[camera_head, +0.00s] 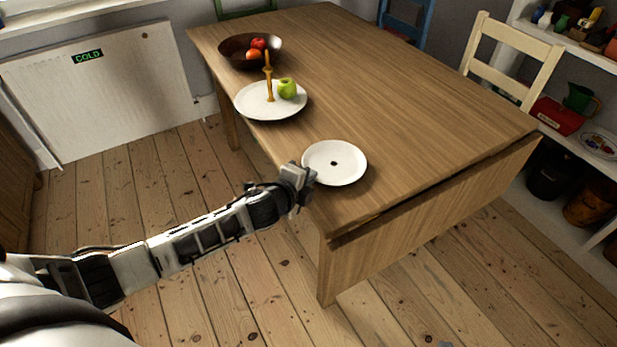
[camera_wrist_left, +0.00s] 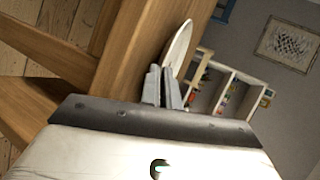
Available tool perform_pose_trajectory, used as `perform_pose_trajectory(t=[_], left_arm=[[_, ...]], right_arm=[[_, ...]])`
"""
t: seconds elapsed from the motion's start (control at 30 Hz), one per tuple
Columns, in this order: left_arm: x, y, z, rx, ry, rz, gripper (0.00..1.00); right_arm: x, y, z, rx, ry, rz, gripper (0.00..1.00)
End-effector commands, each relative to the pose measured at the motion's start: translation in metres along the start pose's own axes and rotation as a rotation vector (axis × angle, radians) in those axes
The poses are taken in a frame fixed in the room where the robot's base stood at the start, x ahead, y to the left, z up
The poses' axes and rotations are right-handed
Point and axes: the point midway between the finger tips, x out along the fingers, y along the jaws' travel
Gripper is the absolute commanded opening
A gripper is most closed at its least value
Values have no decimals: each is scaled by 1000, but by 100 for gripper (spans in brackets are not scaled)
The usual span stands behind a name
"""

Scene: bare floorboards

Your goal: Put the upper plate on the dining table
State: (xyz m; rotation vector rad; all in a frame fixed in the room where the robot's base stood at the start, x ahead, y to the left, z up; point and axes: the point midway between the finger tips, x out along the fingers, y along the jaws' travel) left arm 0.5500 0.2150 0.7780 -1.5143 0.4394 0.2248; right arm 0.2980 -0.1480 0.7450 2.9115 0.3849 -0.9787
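The upper plate (camera_head: 345,158), a small white plate with a dark hole in its middle, lies level at the near left corner of the dining table (camera_head: 395,100). It is on or just above the wood; I cannot tell which. My left gripper (camera_head: 306,172) is at its left rim. In the left wrist view the plate (camera_wrist_left: 180,45) shows nearly edge-on, and its rim runs in between the fingers (camera_wrist_left: 163,84), which look closed on it. My right gripper is not in view.
A larger white plate (camera_head: 248,107) with a gold post (camera_head: 268,80) and a green apple (camera_head: 287,88) stands further back. Behind it is a dark bowl (camera_head: 232,55) with red fruit. The table's right half is clear. A cream chair (camera_head: 510,58) stands at the far side.

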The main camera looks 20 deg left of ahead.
Motion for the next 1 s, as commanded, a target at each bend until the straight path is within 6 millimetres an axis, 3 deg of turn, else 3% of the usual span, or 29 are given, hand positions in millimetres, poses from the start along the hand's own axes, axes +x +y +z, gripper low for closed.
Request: perform_pose_trajectory(t=[0.1, 0.2, 0.23, 0.87, 1.0], left_arm=[[1, 2, 0, -1, 1, -3, 0], [1, 1, 0, -1, 1, -2, 26], [1, 2, 0, -1, 0, -1, 29], [0, 11, 0, -1, -2, 17, 29], [-22, 10, 0, 0, -1, 17, 29]], right_arm=[[2, 0, 2, 0, 0, 1, 0], [1, 0, 2, 0, -1, 1, 0], [1, 0, 2, 0, -1, 1, 0], [2, -1, 1, 8, 0, 0, 0], [-2, -2, -8, 8, 8, -1, 0]])
